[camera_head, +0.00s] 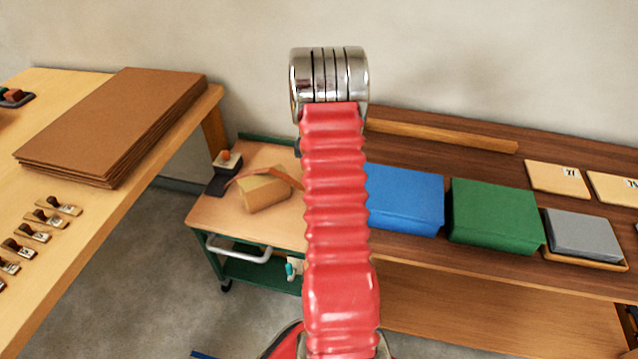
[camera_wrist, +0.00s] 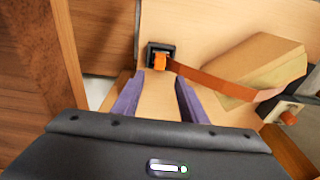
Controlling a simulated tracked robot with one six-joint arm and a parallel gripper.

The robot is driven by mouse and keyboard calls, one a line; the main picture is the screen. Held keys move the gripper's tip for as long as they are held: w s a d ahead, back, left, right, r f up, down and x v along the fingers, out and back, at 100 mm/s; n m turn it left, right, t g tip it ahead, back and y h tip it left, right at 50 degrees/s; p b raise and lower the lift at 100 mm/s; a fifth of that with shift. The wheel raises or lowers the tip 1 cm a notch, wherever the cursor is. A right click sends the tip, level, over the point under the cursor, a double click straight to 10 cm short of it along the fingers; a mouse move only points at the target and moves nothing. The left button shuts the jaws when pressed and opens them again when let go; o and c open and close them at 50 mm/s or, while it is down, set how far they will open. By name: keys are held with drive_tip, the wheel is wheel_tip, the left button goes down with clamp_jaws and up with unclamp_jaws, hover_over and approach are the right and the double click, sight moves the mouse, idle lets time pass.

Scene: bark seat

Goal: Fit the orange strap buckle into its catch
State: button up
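The orange buckle (camera_wrist: 161,63) is at the end of an orange-brown strap (camera_wrist: 215,87) in the wrist view. It is at the mouth of the black catch (camera_wrist: 152,49), overlapping its lower side; I cannot tell whether it is seated. The strap runs right, past a cardboard box (camera_wrist: 254,72), to a black-and-white fitting (camera_wrist: 284,110). My gripper (camera_wrist: 161,78) is open, its purple fingers apart, with the buckle just beyond and between the tips. In the head view the strap (camera_head: 282,174) crosses the box (camera_head: 264,195); my red arm hides the buckle, catch and gripper.
The green trolley (camera_head: 245,218) carries the box. A dark wooden bench to the right holds blue (camera_head: 405,198), green (camera_head: 493,214) and grey (camera_head: 582,235) boxes. A pale table with a stack of brown sheets (camera_head: 115,120) stands left. Grey floor shows between table and trolley.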

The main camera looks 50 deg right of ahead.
drive_tip(key=shift+r, duration=0.5)
idle(0.4)
drive_tip(key=w+a+r+n+t, duration=0.1)
drive_tip(key=w+a+r+n, duration=0.15)
drive_tip(key=a+r, duration=0.9)
drive_tip(key=w+a+r+n+t, duration=0.1)
drive_tip(key=a+r+n, duration=0.3)
drive_tip(key=a+r, duration=0.8)
drive_tip(key=s+a+r+n+t, duration=0.1)
drive_tip(key=s+a+r+n, duration=0.2)
drive_tip(key=s+a, duration=0.5)
drive_tip(key=s+a+r+n+t+y, duration=0.1)
drive_tip(key=s+a, duration=0.7)
drive_tip(key=a, duration=0.8)
wheel_tip(320, 180, up, 3)
drive_tip(key=n+t, duration=0.1)
drive_tip(key=n, duration=0.2)
drive_tip(key=shift+s+a+f, duration=0.2)
drive_tip(key=shift+s+a, duration=0.15)
drive_tip(key=shift+s, duration=0.05)
